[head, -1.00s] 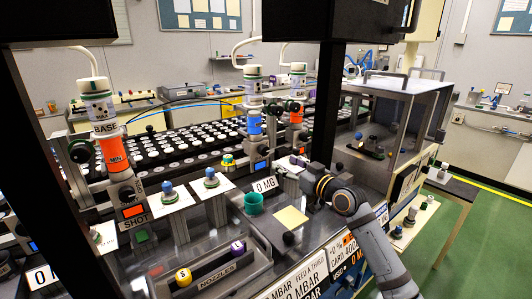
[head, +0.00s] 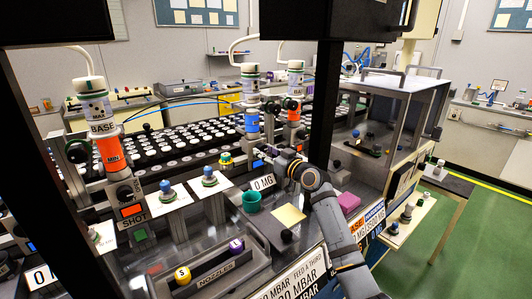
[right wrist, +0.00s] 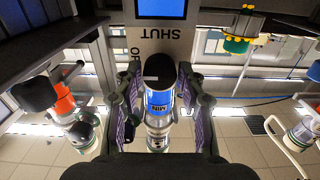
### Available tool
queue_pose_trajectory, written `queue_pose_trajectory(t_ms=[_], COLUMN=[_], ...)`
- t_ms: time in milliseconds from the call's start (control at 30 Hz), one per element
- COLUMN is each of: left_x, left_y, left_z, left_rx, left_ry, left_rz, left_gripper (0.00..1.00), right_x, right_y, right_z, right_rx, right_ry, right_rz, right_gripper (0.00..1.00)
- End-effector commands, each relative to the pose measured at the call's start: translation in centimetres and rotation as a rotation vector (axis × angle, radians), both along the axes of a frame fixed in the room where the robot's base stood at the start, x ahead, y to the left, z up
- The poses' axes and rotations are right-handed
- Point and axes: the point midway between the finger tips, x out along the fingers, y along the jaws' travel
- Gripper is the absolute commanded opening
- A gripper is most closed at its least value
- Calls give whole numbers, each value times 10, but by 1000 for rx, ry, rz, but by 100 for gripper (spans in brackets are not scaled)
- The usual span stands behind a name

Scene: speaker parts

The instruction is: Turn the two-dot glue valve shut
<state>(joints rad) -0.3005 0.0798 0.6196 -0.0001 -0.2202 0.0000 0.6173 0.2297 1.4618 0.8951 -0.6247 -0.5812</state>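The glue cartridge with the blue band (head: 252,121) stands upright at the back, its dots too small to count. In the right wrist view its blue MIN label (right wrist: 158,103) shows beyond my fingers. Below it is a grey valve plate with SHUT lettering (right wrist: 160,33), upside down in the right wrist view, and a dark valve handle (right wrist: 159,68). My right gripper (head: 262,155) is at this valve; in the right wrist view its fingers (right wrist: 158,95) are apart, either side of the handle. I cannot tell whether they touch it. My left gripper is not in view.
An orange-band cartridge (head: 293,112) stands close right of the blue one; another, marked BASE (head: 108,148), is at left. A green cup (head: 252,202), yellow note (head: 289,215) and nozzle tray (head: 216,278) are in front. A clear-walled cabinet (head: 380,118) stands to the right.

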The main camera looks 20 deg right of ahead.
Motion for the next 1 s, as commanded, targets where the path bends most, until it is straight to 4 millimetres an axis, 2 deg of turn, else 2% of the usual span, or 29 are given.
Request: queue_pose_trajectory(t_ms=[33,233,567,1000], left_x=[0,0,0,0], left_y=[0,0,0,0], left_z=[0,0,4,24], left_rx=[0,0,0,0], left_ry=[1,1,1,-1], left_rz=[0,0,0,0], left_gripper=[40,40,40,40], right_x=[0,0,0,0], right_y=[0,0,0,0], right_z=[0,0,1,2], right_rx=[0,0,51,379], right_ry=[0,0,20,140], right_rz=[0,0,0,-1], right_gripper=[29,3,3,3])
